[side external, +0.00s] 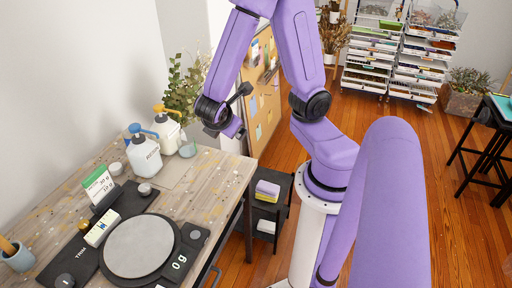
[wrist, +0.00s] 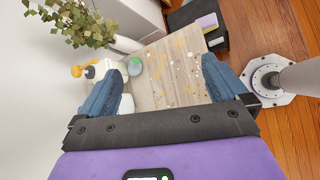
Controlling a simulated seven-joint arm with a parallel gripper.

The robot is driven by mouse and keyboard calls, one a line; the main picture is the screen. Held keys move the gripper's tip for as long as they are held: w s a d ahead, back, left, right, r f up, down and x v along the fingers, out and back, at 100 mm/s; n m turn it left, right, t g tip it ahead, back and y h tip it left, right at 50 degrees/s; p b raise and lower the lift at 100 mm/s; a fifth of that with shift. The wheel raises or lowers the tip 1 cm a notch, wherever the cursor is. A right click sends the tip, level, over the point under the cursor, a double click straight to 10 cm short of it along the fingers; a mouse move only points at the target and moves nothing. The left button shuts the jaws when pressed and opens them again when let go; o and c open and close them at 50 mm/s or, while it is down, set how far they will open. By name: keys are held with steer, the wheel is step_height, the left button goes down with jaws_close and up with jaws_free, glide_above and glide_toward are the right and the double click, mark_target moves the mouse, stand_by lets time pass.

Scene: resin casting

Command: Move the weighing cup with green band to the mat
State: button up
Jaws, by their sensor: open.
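The weighing cup (wrist: 134,66), small with a green band, stands on the table beside the bottles at the left of the wrist view. It looks like the greenish cup (side external: 187,149) behind the white bottles in the side view. A flat pale beige sheet (side external: 172,171) on the table in front of the bottles looks like the mat. My gripper (side external: 238,112) is above the table's far right edge, apart from the cup. In the wrist view my gripper (wrist: 162,66) has its blue fingers wide apart with nothing between them.
A white bottle with a blue pump (side external: 145,157) and one with a yellow pump (side external: 167,130) stand near the cup. A scale (side external: 139,246) reading 0 g, a label stand (side external: 100,187) and a pen cup (side external: 16,258) are nearer. A leafy plant (side external: 186,92) is behind.

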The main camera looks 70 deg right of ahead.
steer(key=s+a+r+m+g+y, duration=0.2)
steer(key=s+a+r+y, duration=0.2)
steer(key=s+a+y, duration=0.5)
steer(key=s+a, duration=0.2)
steer(key=s, duration=0.1)
steer(key=shift+s+g, duration=0.3)
steer(key=shift+s, duration=0.1)
